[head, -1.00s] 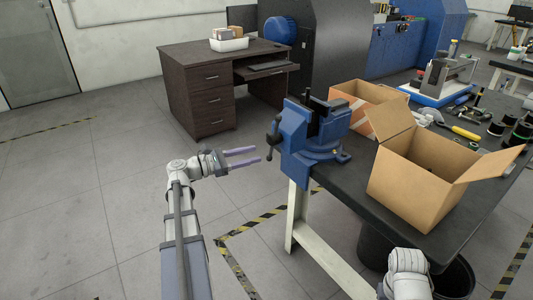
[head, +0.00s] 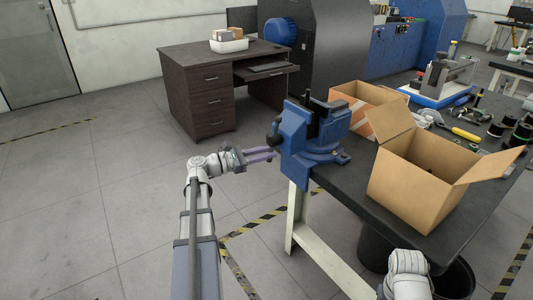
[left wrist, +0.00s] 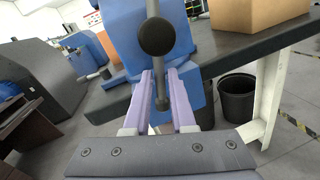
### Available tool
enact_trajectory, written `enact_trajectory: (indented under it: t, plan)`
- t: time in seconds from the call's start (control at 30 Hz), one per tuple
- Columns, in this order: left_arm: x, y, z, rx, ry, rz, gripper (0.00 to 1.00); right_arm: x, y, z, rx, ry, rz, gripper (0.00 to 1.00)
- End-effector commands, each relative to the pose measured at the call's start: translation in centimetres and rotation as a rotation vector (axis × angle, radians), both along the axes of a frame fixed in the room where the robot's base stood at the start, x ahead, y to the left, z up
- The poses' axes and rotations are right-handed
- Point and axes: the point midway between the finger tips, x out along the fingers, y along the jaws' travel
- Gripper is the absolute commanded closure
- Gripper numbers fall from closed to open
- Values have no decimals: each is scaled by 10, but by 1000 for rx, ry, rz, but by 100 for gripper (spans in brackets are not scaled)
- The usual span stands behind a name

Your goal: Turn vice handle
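The blue vice (head: 318,135) is mounted at the left corner of the dark workbench. Its handle (left wrist: 160,75) is a grey bar with a dark round knob at each end, on the vice's left side. In the left wrist view it runs nearly upright, with the upper knob large and near the camera. My left gripper (head: 275,152) reaches the handle, its purple fingers on either side of the bar below the upper knob. My right gripper is out of view.
An open cardboard box (head: 415,185) stands on the workbench (head: 345,195) right of the vice, with another box (head: 375,95) behind it. A black bin (left wrist: 237,95) stands under the bench. Tools lie farther right. The floor left of the vice is free.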

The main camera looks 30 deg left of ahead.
Motion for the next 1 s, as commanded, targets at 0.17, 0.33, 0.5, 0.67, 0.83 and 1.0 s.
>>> enact_trajectory:
  t: [0.17, 0.33, 0.5, 0.67, 0.83, 1.0]
  plan:
    - [0, 0, 0, 0, 0, 0, 98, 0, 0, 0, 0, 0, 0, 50]
    - [0, 0, 0, 0, 0, 0, 100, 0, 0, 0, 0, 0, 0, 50]
    - [0, 0, 0, 0, 0, 0, 100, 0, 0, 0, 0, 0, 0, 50]
    - [0, 0, 0, 0, 0, 0, 100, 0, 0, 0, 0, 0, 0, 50]
    - [0, 0, 0, 0, 0, 0, 100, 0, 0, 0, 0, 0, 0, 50]
    - [0, 0, 0, 0, 0, 0, 100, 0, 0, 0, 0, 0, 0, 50]
